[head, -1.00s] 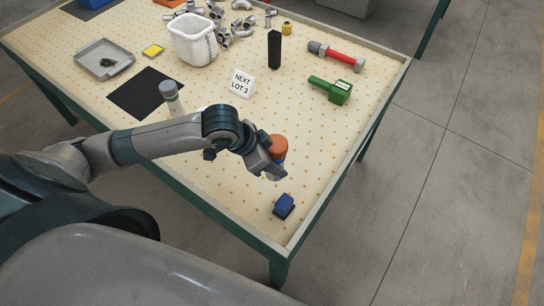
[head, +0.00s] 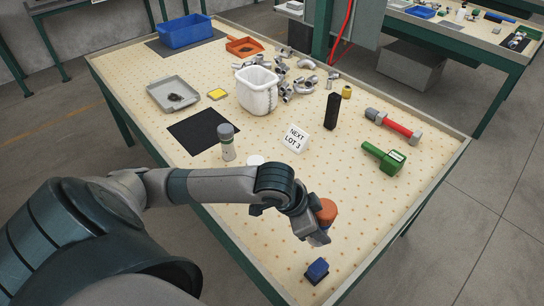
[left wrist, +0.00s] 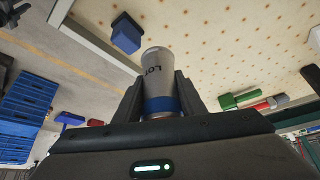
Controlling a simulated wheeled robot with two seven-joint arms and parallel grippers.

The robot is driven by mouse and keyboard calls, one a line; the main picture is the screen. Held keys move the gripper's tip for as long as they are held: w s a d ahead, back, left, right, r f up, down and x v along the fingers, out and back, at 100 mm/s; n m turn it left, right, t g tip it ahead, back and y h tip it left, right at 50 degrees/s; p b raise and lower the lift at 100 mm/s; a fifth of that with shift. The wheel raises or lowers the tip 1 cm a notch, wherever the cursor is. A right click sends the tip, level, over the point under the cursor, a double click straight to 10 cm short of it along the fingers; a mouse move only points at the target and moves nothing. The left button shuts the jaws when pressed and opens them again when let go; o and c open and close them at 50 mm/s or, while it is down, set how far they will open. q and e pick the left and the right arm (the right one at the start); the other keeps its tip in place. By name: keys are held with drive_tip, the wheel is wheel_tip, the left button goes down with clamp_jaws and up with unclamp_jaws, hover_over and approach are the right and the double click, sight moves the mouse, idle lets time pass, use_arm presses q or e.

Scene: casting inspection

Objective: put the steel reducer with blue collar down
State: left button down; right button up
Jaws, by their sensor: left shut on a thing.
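The steel reducer with blue collar (left wrist: 157,68) is held between the two fingers of my left gripper (left wrist: 157,88) in the left wrist view. Its grey steel end with dark lettering points away from the palm, and the blue collar sits close to the palm. In the head view my left gripper (head: 311,228) is over the near right part of the table. An orange-brown round top (head: 326,211) shows right beside the fingers; I cannot tell whether it belongs to the reducer. Whether the reducer touches the table is hidden. My right gripper is not in view.
A blue block (head: 317,271) lies near the front corner, close to the gripper. A green tool (head: 383,158), a red-handled tool (head: 394,125), a "NEXT LOT 3" sign (head: 296,138), a grey-capped cylinder (head: 227,143) and a black mat (head: 199,131) stand farther off. Bare pegboard lies around (head: 350,215).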

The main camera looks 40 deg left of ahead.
use_arm(q)
drive_tip(key=w+a+f+n+t+y+b, duration=0.1)
drive_tip(key=w+n+y+b, duration=0.2)
drive_tip(key=w+n+b, duration=0.2)
drive_tip(key=n, duration=0.2)
drive_tip(key=shift+w+f+n+y, duration=0.4)
